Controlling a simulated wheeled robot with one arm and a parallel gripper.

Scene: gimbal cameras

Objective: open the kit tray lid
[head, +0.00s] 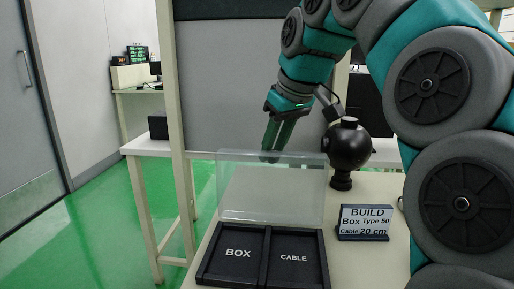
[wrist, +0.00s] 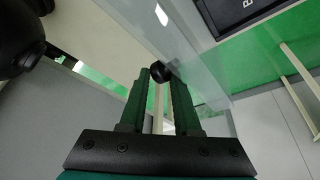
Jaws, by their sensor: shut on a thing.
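The kit tray (head: 263,232) is black, with two compartments labelled BOX and CABLE, and sits at the front of the table. Its clear lid (head: 270,200) stands raised, nearly upright, along the tray's back edge. My gripper (head: 270,155) is at the lid's top edge, reaching down from above and behind. In the wrist view my gripper (wrist: 160,82) is shut on a small black knob (wrist: 158,71) at the edge of the clear lid (wrist: 192,60). A corner of the black tray (wrist: 238,12) shows beyond the lid.
A sign (head: 364,221) reading BUILD, Box Type 50, Cable 20 cm stands right of the tray. A round black device (head: 347,147) on a stand is behind it, close to my arm. A grey panel (head: 235,90) stands behind the table.

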